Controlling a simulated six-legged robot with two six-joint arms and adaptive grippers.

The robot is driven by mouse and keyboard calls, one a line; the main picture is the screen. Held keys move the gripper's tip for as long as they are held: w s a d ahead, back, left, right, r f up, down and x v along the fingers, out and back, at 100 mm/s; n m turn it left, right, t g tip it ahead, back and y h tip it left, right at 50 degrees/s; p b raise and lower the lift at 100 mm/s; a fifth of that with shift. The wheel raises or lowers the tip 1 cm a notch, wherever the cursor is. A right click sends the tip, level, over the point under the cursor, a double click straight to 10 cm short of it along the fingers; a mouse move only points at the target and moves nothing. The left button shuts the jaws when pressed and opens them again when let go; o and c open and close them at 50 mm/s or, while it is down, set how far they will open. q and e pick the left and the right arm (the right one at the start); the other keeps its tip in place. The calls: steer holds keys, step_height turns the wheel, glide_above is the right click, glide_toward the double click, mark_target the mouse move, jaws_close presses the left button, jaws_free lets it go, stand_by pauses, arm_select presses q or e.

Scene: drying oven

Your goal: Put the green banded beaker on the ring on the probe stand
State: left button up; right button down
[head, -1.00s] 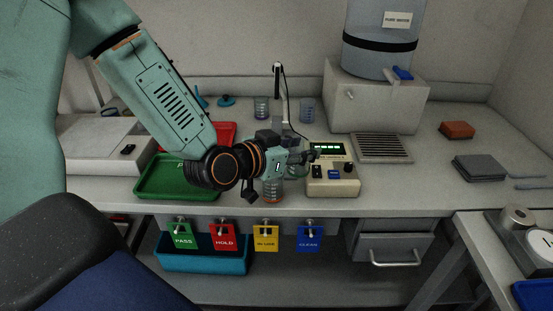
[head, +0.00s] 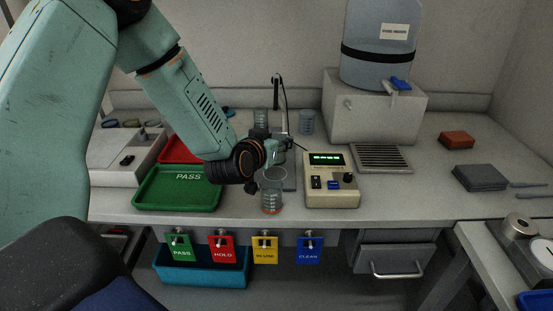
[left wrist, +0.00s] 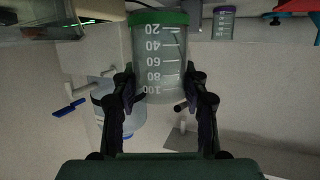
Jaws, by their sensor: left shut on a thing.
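The green banded beaker (left wrist: 160,60) fills the middle of the left wrist view, where it appears upside down with its green band at the top. My left gripper (left wrist: 164,98) is shut on it, one finger on each side. In the head view the left gripper (head: 284,148) is in front of the probe stand (head: 284,118), and the held beaker is mostly hidden there. The stand's upright and black top show; its ring is hidden or cannot be made out. My right gripper is not in view.
A beaker with a reddish base (head: 271,193) stands at the bench front below the gripper. The meter (head: 331,180) is to the right. Two beakers (head: 261,121) (head: 307,121) stand behind. A green PASS tray (head: 178,201) is to the left.

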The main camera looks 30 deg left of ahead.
arm_select(q)
steer(key=shift+s+a+f, duration=0.15)
steer(key=shift+f, duration=0.4)
steer(key=shift+s+f+b, duration=0.2)
steer(key=shift+f+b, duration=0.25)
steer(key=shift+f, duration=0.6)
steer(key=shift+w+f, duration=0.1)
steer(key=shift+f, duration=0.2)
steer(key=shift+w+f, duration=0.1)
steer(key=shift+w, duration=0.15)
steer(key=shift+s, duration=0.2)
steer(key=o, duration=1)
steer(key=shift+s, duration=0.1)
steer(key=o, duration=0.3)
steer(key=shift+w+f, duration=0.15)
steer(key=shift+w, duration=0.1)
steer(key=shift+s, duration=0.1)
steer(key=shift+s, duration=0.1)
